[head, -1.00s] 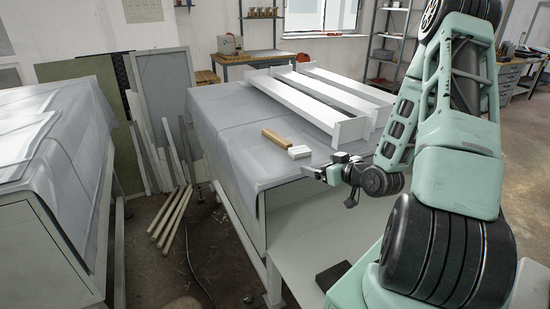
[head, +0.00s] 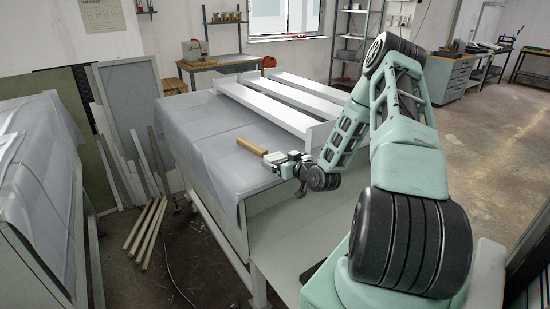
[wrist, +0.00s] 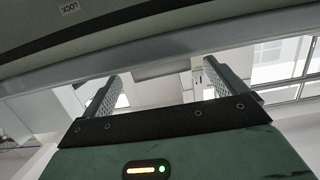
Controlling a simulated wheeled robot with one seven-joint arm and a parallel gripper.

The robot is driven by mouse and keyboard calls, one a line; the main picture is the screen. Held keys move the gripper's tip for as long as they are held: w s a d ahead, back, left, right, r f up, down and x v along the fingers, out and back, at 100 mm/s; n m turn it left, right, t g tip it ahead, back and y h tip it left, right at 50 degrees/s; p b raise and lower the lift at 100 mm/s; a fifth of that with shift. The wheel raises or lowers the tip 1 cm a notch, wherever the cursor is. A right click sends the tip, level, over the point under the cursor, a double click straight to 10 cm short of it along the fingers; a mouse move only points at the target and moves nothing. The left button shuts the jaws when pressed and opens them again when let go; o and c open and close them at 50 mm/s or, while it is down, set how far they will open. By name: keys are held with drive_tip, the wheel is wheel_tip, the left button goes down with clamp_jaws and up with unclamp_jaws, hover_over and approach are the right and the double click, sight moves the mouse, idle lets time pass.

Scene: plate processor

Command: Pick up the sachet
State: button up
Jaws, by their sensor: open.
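I cannot make out a sachet for certain. A tan bar (head: 256,147) lies on the grey-covered bench, with a small pale item beside its near end that is now mostly covered by or blended with my gripper. My gripper (head: 275,160) is at the bench's front edge, close to the bar's near end. In the wrist view its two grey ridged fingers (wrist: 160,72) stand wide apart. Pale surfaces show between them, and I see nothing clearly held.
The grey-covered bench (head: 212,140) carries long white beams (head: 262,108) behind the bar. Another covered bench (head: 40,150) stands at the left. Wooden sticks (head: 147,232) lie on the floor between them. In the wrist view a grey body labelled LOCK (wrist: 150,18) crosses the top.

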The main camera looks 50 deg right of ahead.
sight(271, 155)
drive_tip(key=shift+p+x, duration=1.05)
drive_tip(key=shift+x, duration=1.65)
drive_tip(key=shift+a, duration=0.1)
drive_tip(key=c, duration=1.2)
